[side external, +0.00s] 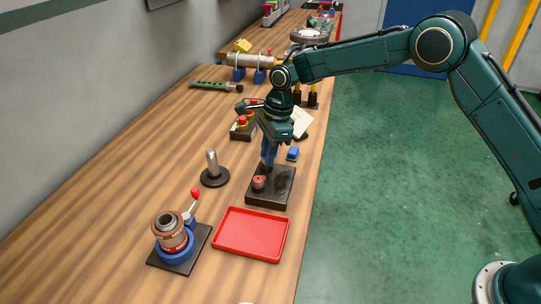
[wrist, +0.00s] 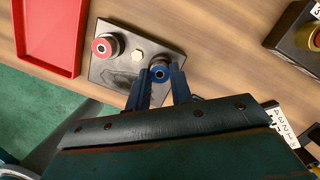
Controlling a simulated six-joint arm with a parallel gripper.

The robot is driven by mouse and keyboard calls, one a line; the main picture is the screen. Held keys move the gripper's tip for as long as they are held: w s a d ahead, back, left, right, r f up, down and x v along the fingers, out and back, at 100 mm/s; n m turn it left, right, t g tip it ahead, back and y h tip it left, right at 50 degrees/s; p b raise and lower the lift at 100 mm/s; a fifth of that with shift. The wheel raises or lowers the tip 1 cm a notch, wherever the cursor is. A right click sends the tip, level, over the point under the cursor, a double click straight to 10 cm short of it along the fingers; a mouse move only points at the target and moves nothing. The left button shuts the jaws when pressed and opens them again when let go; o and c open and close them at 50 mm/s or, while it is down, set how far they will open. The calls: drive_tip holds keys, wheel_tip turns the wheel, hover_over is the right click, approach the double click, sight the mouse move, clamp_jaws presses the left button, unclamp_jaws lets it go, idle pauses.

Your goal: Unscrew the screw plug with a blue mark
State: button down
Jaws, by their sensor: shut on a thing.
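A dark block (side external: 281,190) stands on the bench beside the red tray, and its top plate (wrist: 122,65) shows in the wrist view. A plug with a red mark (side external: 259,182) sits on it and also shows in the wrist view (wrist: 104,46). The plug with the blue mark (wrist: 159,73) sits on the same plate, upright as far as I can see. My gripper (wrist: 163,82) is shut on this blue-marked plug, with a blue finger on each side. In the side view my gripper (side external: 268,165) points down at the block and hides the blue-marked plug.
An empty red tray (side external: 285,238) lies close to the block. A pipe vise (side external: 174,238) with a red-knobbed lever and a metal post on a round base (side external: 214,172) stand to the left. A button box (side external: 242,130) and a small blue item (side external: 292,153) are behind.

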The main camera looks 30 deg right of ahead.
drive_tip(key=c, duration=2)
unclamp_jaws()
clamp_jaws()
drive_tip(key=shift+r, duration=0.8)
drive_tip(key=shift+r, duration=1.35)
drive_tip(key=shift+r, duration=0.1)
